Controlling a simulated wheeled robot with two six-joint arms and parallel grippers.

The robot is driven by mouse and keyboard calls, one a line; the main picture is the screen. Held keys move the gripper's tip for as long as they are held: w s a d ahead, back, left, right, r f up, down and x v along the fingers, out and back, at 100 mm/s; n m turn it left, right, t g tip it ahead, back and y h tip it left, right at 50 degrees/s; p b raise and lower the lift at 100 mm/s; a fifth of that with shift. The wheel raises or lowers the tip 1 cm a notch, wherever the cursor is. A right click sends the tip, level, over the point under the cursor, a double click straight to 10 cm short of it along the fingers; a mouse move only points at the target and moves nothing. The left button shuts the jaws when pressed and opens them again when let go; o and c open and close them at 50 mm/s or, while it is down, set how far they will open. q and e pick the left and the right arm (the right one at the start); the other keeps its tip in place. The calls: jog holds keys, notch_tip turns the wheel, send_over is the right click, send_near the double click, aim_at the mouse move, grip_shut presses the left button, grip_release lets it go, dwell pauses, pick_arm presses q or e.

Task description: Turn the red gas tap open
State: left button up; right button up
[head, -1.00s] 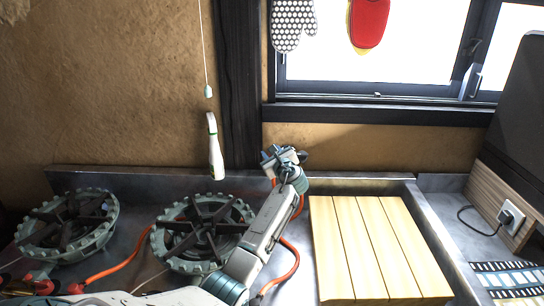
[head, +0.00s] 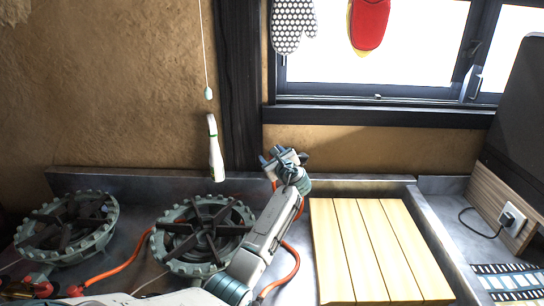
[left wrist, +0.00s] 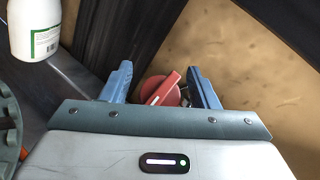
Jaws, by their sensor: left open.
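The red gas tap (left wrist: 163,90) shows in the left wrist view, with a flat red lever on a round red body. It lies between the two blue fingers of my left gripper (left wrist: 161,86), which are spread apart, with gaps on both sides. In the head view my left gripper (head: 284,156) is at the back edge of the counter, close to the wall. The gripper hides the tap there. An orange hose (head: 292,262) runs near my forearm. My right gripper is in neither view.
Two gas burners (head: 203,232) (head: 67,227) stand to the left. A white bottle (head: 215,150) is left of my gripper. A slatted wooden board (head: 372,245) lies to the right. Red fittings (head: 28,284) are at the lower left.

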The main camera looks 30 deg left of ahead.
pick_arm(q)
jog(key=b+v, duration=0.1)
jog(key=v, duration=1)
jog(key=shift+b, duration=0.35)
jog(key=shift+a, duration=0.1)
